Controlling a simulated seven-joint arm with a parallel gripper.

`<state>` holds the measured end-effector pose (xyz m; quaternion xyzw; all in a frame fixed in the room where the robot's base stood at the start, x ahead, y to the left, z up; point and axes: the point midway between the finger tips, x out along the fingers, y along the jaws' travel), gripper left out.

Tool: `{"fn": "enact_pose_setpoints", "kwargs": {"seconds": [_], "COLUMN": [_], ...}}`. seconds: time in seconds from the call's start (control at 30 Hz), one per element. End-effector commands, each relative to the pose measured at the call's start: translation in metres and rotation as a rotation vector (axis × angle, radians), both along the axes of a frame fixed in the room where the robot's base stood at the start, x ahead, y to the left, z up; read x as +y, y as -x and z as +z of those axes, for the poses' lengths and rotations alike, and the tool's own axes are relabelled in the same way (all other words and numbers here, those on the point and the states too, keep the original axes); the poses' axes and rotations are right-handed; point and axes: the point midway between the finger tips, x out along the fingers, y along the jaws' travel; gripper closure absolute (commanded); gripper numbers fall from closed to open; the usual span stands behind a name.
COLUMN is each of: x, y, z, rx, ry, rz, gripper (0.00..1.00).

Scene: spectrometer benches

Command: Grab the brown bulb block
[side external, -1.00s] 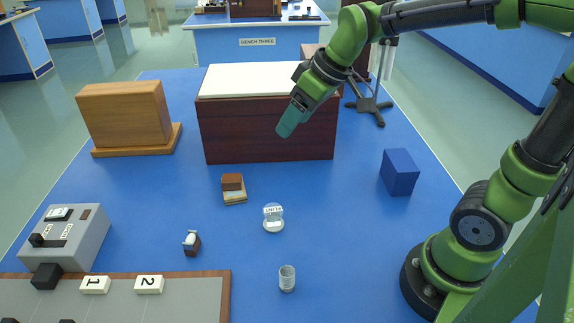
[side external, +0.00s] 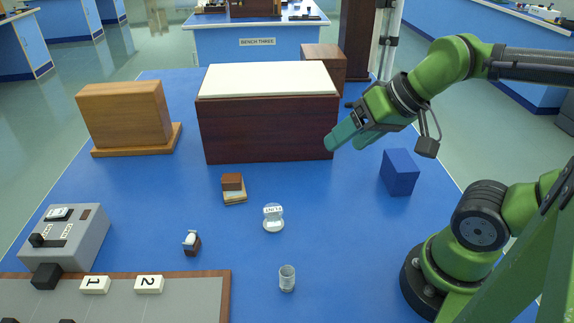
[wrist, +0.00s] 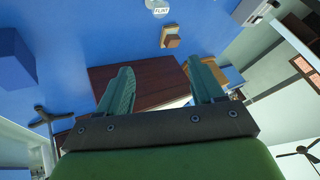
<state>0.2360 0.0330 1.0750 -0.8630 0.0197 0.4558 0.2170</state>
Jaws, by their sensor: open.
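The small dark brown block with a white bulb on top (side external: 192,243) stands upright on the blue bench, left of the clear jar labelled FLINT (side external: 273,218); I take this as the brown bulb block. It does not show in the wrist view. Another brown block (side external: 232,182) sits on a tan stack, with no bulb visible; it also shows in the wrist view (wrist: 173,41). My gripper (side external: 346,143) is open and empty, in the air by the right end of the large dark wooden box. In the wrist view both teal fingers are apart (wrist: 160,68).
The large white-topped dark box (side external: 268,135) stands at the back of the bench. A blue block (side external: 400,172) stands right, a glass beaker (side external: 287,279) in front. A grey instrument (side external: 65,237) and numbered tray (side external: 190,300) are at left. The middle is mostly clear.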

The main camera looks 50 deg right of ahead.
Motion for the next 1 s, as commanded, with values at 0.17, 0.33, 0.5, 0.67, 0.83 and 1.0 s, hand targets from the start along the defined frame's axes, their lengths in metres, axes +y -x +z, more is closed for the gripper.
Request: {"fn": "enact_pose_setpoints", "kwargs": {"seconds": [0.17,0.33,0.5,0.67,0.83,1.0], "x": [0.000,0.000,0.000,0.002,0.017,0.049], "y": [0.000,0.000,0.000,0.000,-0.013,-0.058], "z": [0.000,0.000,0.000,-0.001,-0.016,-0.015], "rx": [0.000,0.000,0.000,0.004,0.095,0.203], "ry": [0.001,0.001,0.001,0.001,0.007,0.058], "rz": [0.001,0.001,0.001,0.010,0.073,0.206], "gripper": [0.33,0.33,0.28,0.28,0.28,0.28]}}
